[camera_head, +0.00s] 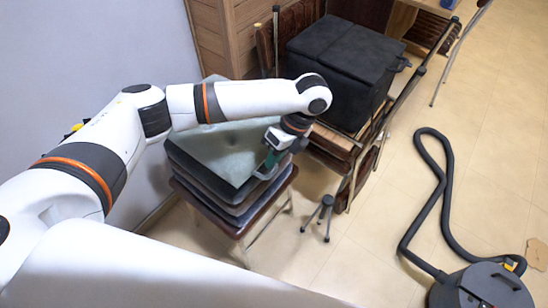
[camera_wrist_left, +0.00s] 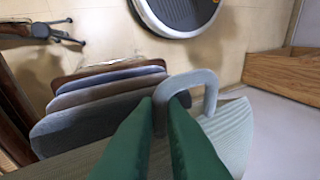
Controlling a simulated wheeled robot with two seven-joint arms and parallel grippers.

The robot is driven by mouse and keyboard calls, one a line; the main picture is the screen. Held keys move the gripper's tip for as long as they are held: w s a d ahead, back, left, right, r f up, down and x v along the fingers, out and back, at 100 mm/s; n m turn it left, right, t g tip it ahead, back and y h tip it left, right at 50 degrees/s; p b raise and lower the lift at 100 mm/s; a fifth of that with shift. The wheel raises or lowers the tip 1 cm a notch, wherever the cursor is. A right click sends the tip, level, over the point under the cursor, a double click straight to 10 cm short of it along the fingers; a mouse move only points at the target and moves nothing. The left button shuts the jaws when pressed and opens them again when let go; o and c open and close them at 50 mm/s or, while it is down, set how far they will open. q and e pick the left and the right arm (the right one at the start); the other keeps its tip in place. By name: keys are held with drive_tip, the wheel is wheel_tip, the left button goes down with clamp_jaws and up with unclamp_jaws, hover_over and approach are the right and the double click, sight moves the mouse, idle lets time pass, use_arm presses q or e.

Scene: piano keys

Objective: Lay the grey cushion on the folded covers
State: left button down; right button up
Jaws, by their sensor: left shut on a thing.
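The grey cushion (camera_head: 215,150) is pale grey-green and lies over the top of the stack of folded covers (camera_head: 205,187) in the head view. The covers are dark grey and brownish layers, and they also show at the left of the wrist view (camera_wrist_left: 88,107). My left gripper (camera_head: 270,160) is at the cushion's right edge. In the wrist view its green fingers are shut on the grey loop handle (camera_wrist_left: 205,78) of the cushion, whose striped side (camera_wrist_left: 232,132) shows at right. I cannot tell whether the cushion rests fully on the covers. My right gripper is not in view.
The covers stand on a brown-seated stool (camera_head: 245,228) beside the wall. A black box (camera_head: 345,65) sits on stacked folded chairs to the right. A small tripod foot (camera_head: 322,213) stands near. A vacuum cleaner (camera_head: 480,288) with a hose lies at lower right on open floor.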

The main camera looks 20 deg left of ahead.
use_arm(q)
drive_tip(key=shift+f, duration=0.25)
drive_tip(key=shift+f, duration=0.55)
drive_tip(key=c, duration=1.5)
unclamp_jaws()
